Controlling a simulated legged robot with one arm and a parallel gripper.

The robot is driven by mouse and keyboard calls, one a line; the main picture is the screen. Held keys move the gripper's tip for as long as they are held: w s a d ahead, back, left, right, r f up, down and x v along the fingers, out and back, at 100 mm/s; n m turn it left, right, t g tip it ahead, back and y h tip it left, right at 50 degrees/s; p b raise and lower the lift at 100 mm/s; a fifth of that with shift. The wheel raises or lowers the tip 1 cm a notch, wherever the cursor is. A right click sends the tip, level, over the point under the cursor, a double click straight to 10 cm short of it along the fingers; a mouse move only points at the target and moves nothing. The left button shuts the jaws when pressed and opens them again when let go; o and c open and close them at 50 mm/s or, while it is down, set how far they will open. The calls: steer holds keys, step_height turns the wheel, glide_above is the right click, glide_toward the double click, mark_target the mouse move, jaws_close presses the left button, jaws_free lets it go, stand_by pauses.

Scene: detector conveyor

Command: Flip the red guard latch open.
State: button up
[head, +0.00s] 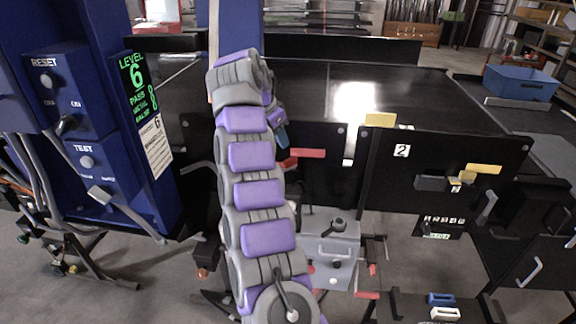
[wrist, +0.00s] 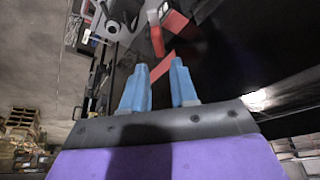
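A red bar (head: 308,153), which looks like the guard latch, lies roughly level on the dark front panel of the machine in the head view. My gripper (head: 282,138) is just left of it and slightly above, largely hidden behind my arm. In the wrist view my gripper (wrist: 159,66) has its two blue fingers apart. A red strip (wrist: 162,67) shows in the gap near the fingertips. I cannot tell whether it touches them. Further red parts (wrist: 173,22) are beyond, beside a grey rounded piece (wrist: 118,17).
A blue control column (head: 80,110) with knobs stands at left. A panel marked 2 (head: 400,151) with yellow pieces is at right. A grey box (head: 333,245) with a black knob sits low. A blue bin (head: 520,82) rests at far right. Open floor shows at lower left.

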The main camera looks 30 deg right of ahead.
mark_target(289, 159)
steer(key=b+x, duration=0.2)
steer(key=x, duration=0.7)
steer(key=shift+d+f, duration=0.1)
steer(key=shift+d, duration=0.15)
steer(key=shift+a, duration=0.2)
jaws_close()
